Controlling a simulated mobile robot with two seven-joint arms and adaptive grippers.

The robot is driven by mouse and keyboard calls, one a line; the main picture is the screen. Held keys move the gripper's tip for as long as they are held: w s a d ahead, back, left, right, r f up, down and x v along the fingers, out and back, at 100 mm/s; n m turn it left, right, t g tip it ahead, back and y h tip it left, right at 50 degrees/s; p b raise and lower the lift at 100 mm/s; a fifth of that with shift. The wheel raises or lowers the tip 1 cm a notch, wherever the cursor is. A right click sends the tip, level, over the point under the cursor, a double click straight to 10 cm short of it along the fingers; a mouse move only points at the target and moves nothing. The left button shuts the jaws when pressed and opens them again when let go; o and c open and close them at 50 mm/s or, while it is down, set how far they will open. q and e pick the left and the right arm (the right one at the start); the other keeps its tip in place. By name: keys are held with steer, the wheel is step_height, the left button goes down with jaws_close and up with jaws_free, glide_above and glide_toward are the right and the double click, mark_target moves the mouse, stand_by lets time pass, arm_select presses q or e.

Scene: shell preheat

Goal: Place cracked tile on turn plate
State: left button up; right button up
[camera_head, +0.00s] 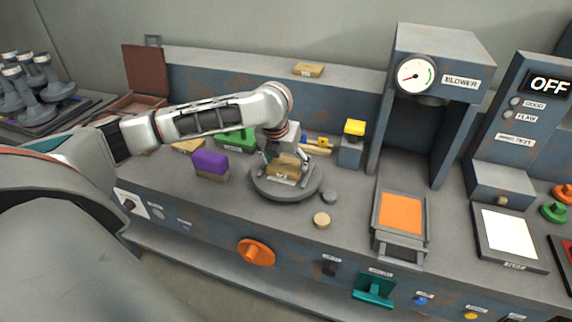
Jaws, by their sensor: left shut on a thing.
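My left gripper (288,172) is at the round grey turn plate (262,187) in the middle of the bench. It is shut on a tan tile (286,164), which is at the plate's middle. I cannot tell whether the tile touches the plate, and any crack in it is too small to make out. My gripper and wrist hide part of the tile and the plate's back edge. My right gripper is not in view.
A purple-topped block (210,162) stands left of the plate. A yellow-topped post (352,140) stands behind right. The blower (440,75) rises at the right, with an orange pad (401,213) in front. A round tan knob (321,219) is near the plate.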

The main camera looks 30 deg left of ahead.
arm_select(q)
steer(key=shift+f, duration=0.15)
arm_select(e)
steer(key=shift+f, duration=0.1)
arm_select(q)
steer(key=o, duration=1.1)
steer(key=shift+f, duration=0.1)
steer(key=shift+o, duration=1.1)
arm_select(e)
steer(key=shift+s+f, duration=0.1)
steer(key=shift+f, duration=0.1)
arm_select(q)
steer(key=p+v, duration=0.3)
steer(key=v, duration=0.9)
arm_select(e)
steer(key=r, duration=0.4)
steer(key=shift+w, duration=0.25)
arm_select(q)
steer(key=shift+s, duration=0.1)
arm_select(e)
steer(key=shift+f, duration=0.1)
